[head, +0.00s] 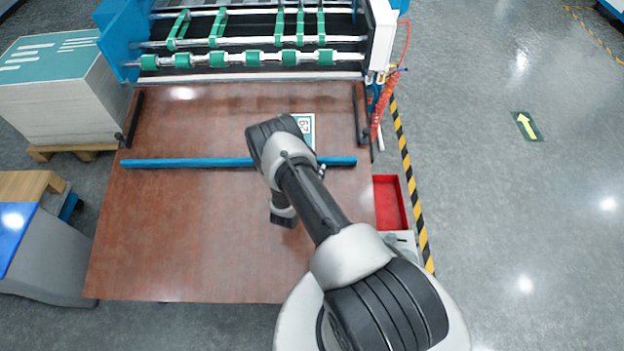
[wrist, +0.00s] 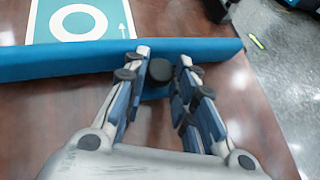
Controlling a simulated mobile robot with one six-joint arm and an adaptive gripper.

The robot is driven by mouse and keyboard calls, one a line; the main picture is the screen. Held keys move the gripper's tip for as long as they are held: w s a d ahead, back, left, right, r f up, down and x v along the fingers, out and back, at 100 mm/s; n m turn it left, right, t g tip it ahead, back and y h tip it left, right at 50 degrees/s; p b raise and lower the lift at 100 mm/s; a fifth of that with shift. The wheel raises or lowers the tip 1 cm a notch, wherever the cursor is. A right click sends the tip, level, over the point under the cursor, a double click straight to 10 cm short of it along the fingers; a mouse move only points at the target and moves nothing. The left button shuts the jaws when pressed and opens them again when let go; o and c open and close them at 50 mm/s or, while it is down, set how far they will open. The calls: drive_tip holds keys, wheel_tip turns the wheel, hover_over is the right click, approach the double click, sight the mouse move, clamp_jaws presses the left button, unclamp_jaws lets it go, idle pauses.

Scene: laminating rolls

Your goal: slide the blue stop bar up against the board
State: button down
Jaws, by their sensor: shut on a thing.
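The blue stop bar (head: 190,163) lies across the brown table, roughly level from left to right; it also crosses the wrist view (wrist: 60,64). The board (head: 308,127), white with teal print, lies just beyond the bar's right part, partly hidden by my arm. In the wrist view the board (wrist: 110,20) shows a white ring and arrow, and its near edge meets the bar's outline; I cannot tell whether they touch. My gripper (wrist: 162,62) is shut on the bar's dark round knob (wrist: 160,73), on the near side. My arm mostly hides it in the head view.
The brown table (head: 180,240) is clear in front of the bar. Beyond it stands a machine with green rollers (head: 253,58). A red tray (head: 389,203) sits at the right edge. A stack of boards (head: 60,95) stands on a pallet at left.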

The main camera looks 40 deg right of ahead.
drive_tip(key=shift+w+r, duration=0.1)
drive_tip(key=shift+w, duration=0.05)
drive_tip(key=c, duration=1.3)
unclamp_jaws()
drive_tip(key=shift+a, duration=0.1)
drive_tip(key=v, duration=1.2)
